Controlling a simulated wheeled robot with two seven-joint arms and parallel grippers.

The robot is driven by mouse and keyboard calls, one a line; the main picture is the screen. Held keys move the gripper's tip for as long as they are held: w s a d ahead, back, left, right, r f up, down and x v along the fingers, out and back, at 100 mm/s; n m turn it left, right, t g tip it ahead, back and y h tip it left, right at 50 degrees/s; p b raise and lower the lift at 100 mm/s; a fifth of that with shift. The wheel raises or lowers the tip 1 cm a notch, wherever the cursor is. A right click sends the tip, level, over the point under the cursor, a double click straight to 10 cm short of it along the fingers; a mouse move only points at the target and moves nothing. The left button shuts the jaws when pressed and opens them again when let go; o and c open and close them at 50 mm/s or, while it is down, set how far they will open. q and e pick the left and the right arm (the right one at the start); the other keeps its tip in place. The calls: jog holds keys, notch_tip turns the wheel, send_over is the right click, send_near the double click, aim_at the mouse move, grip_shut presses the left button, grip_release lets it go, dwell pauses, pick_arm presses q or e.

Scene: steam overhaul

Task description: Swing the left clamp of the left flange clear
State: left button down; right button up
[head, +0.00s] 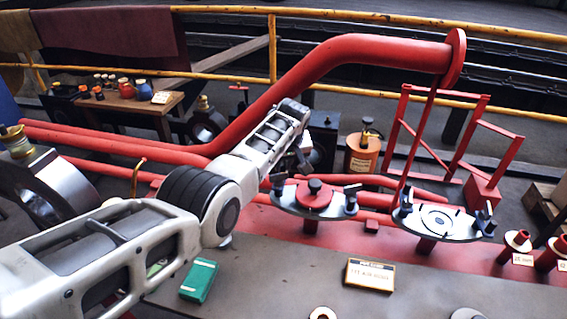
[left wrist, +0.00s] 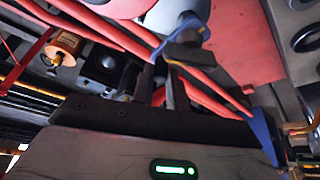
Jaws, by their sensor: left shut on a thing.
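The left flange (head: 268,203) is a grey plate with a red disc (head: 313,194) and a dark knob on top. Its left clamp (head: 278,181) is a small dark piece at the plate's left edge. Its right clamp (head: 351,197) stands upright at the other edge. My left gripper (head: 302,165) is just above and beside the left clamp, partly hidden by my wrist. In the left wrist view my fingers (left wrist: 168,72) are close together on the blue-grey left clamp (left wrist: 184,46), at the edge of the flange plate. My right gripper is not in view.
A second flange (head: 436,222) with upright clamps stands to the right. A large red pipe (head: 340,58) arches behind my arm. An orange canister (head: 362,152) stands behind the flanges. A green box (head: 199,280) and a sign (head: 370,275) lie on the front bench.

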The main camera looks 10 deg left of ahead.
pick_arm(q)
jog(key=c, duration=1.4)
grip_release()
jog(key=shift+a, duration=0.1)
